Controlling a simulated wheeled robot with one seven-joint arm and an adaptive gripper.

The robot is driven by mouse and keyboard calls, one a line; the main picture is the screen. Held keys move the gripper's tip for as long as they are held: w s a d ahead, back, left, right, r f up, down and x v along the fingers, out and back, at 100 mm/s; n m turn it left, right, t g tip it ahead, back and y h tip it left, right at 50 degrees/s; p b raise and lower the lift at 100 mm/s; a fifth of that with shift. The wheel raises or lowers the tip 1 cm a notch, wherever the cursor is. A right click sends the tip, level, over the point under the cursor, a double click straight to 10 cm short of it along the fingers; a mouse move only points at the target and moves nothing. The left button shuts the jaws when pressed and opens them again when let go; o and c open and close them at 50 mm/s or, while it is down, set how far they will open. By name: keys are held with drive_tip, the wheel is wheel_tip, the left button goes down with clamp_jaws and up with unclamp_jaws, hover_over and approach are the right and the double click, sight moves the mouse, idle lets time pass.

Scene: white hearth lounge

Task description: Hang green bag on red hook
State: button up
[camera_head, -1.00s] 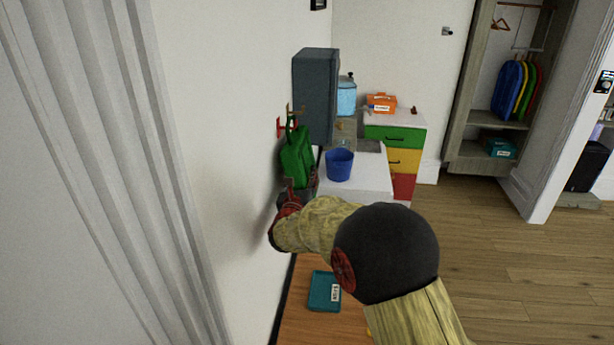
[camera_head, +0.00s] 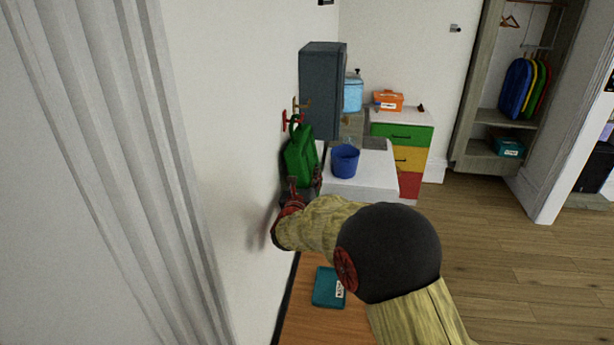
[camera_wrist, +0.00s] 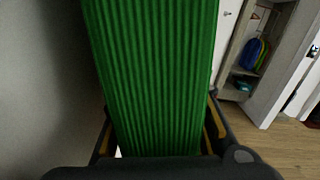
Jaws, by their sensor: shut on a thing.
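The green bag (camera_head: 300,158) is upright close to the white wall, with its handle loop at the top near the hooks. My gripper (camera_head: 303,190) is shut on the lower part of the bag. In the wrist view the ribbed green bag (camera_wrist: 155,75) fills the middle, between the two fingers of my gripper (camera_wrist: 160,140). The red hook (camera_head: 286,121) is on the wall just left of the bag's handle. A brass-coloured hook (camera_head: 298,103) is beyond it. I cannot tell whether the handle touches or is around either hook.
A grey cabinet (camera_head: 322,90) juts from the wall beyond the hooks. A blue bucket (camera_head: 344,162) stands on a white surface (camera_head: 375,180) to the right. A teal box (camera_head: 327,287) lies on the wooden top (camera_head: 310,325) below my arm. The wooden floor at right is clear.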

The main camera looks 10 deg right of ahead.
drive_tip(key=o, duration=1.4)
drive_tip(key=shift+o, duration=0.2)
